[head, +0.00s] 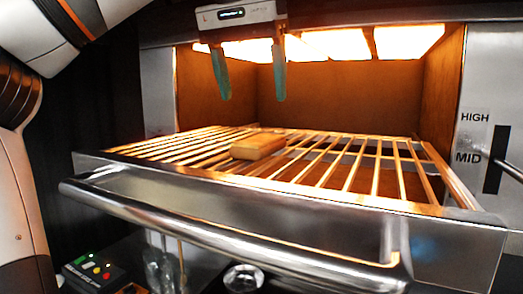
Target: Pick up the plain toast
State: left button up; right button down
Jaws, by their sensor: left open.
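The plain toast (257,146) is a flat tan slab lying on the wire rack (345,165) of the pulled-out grill drawer, a little left of the middle. My left gripper (250,98) hangs in front of the grill opening, above and slightly behind the toast in the picture. Its two greenish fingers point down and stand apart with nothing between them. The fingertips do not touch the toast or the rack. My right gripper is not in view.
Glowing heaters (335,44) line the top of the grill opening. A thick metal handle bar (230,235) runs along the drawer front. A lever (508,170) sits at the right by the HIGH and MID marks. A small button box (95,272) and glassware (163,265) stand below. The rest of the rack is bare.

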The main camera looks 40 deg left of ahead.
aim_at(259, 138)
pick_arm(q)
jog(key=shift+f, duration=0.65)
jog(key=shift+w+a+f, duration=0.15)
jog(key=shift+f, duration=0.15)
jog(key=shift+w+a+f, duration=0.15)
jog(key=shift+w+f, duration=0.1)
jog(key=shift+f, duration=0.05)
jog(key=p+x, duration=0.1)
jog(key=x, duration=0.2)
jog(key=shift+w+d+f, duration=0.15)
jog(key=shift+d+f, duration=0.15)
jog(key=shift+f, duration=0.1)
jog(key=shift+a+f, duration=0.1)
jog(key=shift+f, duration=0.5)
jog(key=shift+w+a, duration=0.1)
jog(key=shift+w, duration=0.05)
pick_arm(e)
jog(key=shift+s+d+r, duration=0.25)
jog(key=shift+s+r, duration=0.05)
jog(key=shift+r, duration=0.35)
pick_arm(q)
jog(key=c, duration=1.1)
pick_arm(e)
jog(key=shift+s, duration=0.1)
